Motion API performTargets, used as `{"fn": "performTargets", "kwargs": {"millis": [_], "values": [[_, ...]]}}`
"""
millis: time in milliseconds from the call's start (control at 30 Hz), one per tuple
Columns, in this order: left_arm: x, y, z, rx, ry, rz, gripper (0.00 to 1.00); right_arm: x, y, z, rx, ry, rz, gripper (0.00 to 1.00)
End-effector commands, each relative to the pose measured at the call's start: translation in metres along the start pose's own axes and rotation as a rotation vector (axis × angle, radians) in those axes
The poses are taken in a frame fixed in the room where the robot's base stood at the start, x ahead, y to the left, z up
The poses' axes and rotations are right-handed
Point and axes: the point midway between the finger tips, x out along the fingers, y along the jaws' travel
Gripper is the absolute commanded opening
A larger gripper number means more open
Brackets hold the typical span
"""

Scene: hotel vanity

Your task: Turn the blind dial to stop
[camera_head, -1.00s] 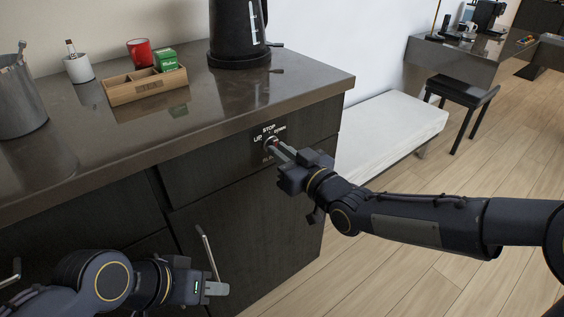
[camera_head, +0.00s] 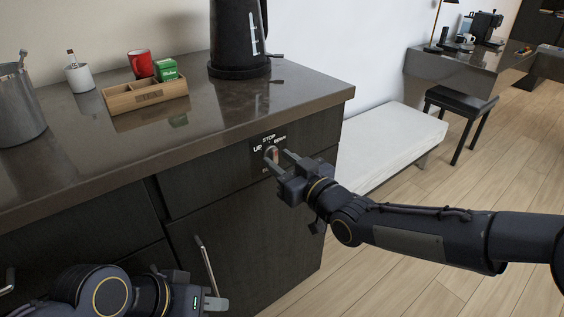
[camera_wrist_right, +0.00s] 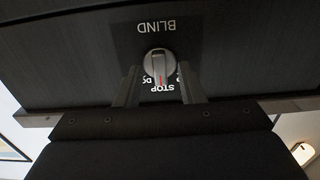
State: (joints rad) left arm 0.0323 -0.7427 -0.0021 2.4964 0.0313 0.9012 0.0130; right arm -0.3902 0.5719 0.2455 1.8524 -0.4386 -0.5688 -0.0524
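The blind dial (camera_wrist_right: 158,65) is a silver knob on a dark panel of the cabinet front. In the right wrist view, which is upside down, its red mark points at the word STOP. BLIND is printed on the opposite side. My right gripper (camera_head: 279,158) is at the dial, its fingers spread apart on either side. In the wrist view the open fingers (camera_wrist_right: 158,88) show gaps to the knob. In the head view the dial (camera_head: 275,153) is partly hidden by the fingers. My left gripper (camera_head: 214,303) is low by the cabinet, away from the dial; its finger opening is unclear.
The dark countertop (camera_head: 225,120) above holds a black kettle (camera_head: 235,40), a wooden box (camera_head: 147,95), a red mug (camera_head: 141,64) and a metal bucket (camera_head: 20,105). A cabinet handle (camera_head: 206,265) stands out near my left gripper. A white bench (camera_head: 395,140) is to the right.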

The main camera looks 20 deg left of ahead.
Motion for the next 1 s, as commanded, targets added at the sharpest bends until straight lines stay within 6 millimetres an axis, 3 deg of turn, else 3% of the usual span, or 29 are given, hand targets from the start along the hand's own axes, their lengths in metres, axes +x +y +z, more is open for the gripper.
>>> {"fn": "performTargets", "kwargs": {"millis": [233,500,700,1000], "values": [[-0.001,0.001,-0.001,0.0,0.0,0.0,0.36,-0.007,0.001,0.0,0.0,-0.002,0.001,0.35],[-0.007,0.003,-0.003,0.0,0.0,0.0,0.36,-0.052,0.001,-0.001,0.0,-0.001,0.003,0.35],[-0.009,0.004,-0.004,0.0,0.0,0.0,0.36,-0.075,0.0,0.0,0.0,-0.001,0.001,0.35],[-0.009,0.004,-0.004,0.0,0.0,0.0,0.36,-0.078,0.0,0.0,0.0,0.0,0.0,0.35]]}}
